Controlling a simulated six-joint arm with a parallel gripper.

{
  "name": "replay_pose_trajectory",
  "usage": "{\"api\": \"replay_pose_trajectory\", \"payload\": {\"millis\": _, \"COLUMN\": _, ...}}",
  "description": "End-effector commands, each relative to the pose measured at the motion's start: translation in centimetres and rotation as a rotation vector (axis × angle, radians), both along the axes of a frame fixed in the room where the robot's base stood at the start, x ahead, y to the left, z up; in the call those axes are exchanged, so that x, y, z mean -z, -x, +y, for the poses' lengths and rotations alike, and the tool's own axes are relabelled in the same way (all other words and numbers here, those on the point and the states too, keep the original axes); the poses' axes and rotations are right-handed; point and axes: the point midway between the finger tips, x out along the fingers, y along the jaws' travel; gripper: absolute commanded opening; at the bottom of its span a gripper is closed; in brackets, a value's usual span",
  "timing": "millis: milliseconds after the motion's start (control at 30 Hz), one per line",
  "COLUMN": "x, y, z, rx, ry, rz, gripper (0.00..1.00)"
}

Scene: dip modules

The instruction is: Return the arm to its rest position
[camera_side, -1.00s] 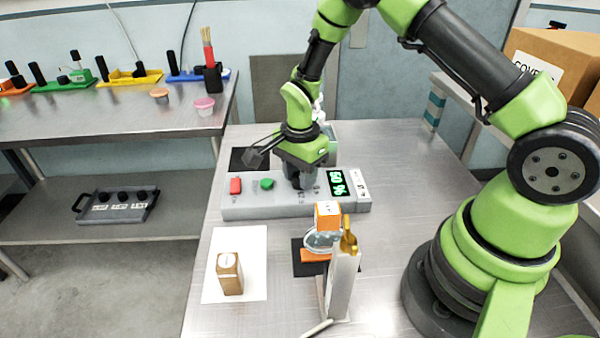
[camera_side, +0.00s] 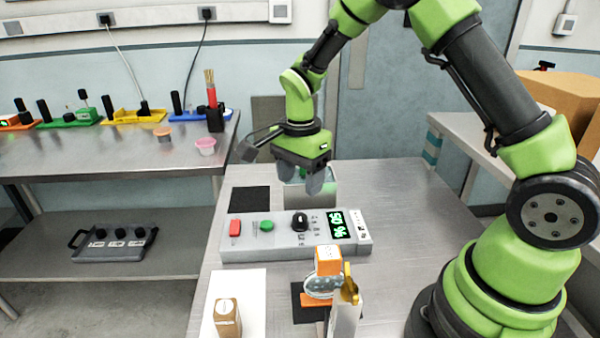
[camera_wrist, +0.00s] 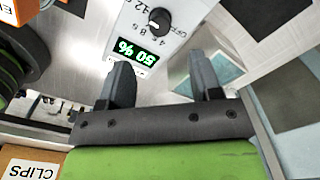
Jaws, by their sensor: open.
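My green arm hangs over the steel bench, with my gripper (camera_side: 301,182) above the far edge of the grey control box (camera_side: 285,250). The two dark fingers are apart with nothing between them, and the wrist view also shows my gripper (camera_wrist: 168,85) open. The control box has a red button (camera_side: 235,228), a green button (camera_side: 266,226), a black knob (camera_side: 300,221) and a lit green display reading about 50 % (camera_side: 338,223). In the wrist view the knob (camera_wrist: 160,18) and display (camera_wrist: 133,52) lie ahead of the fingers, clear of them.
A grey container (camera_side: 322,192) stands behind the control box, under my gripper. A side bench (camera_side: 90,160) holds coloured trays. Open air surrounds the arm.

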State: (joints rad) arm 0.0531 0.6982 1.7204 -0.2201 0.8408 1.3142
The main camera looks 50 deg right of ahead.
Motion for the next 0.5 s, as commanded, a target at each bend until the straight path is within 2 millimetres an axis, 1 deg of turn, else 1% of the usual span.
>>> {"api": "replay_pose_trajectory", "payload": {"millis": 100, "x": -0.8, "y": 0.0, "z": 0.0, "rx": 0.0, "ry": 0.0, "rz": -0.002, "gripper": 0.58}}
{"api": "replay_pose_trajectory", "payload": {"millis": 400, "x": -0.9, "y": 0.0, "z": 0.0, "rx": 0.0, "ry": 0.0, "rz": 0.0, "gripper": 0.58}}
{"api": "replay_pose_trajectory", "payload": {"millis": 500, "x": -1.5, "y": 0.1, "z": 0.1, "rx": -0.016, "ry": -0.002, "rz": -0.011, "gripper": 0.58}}
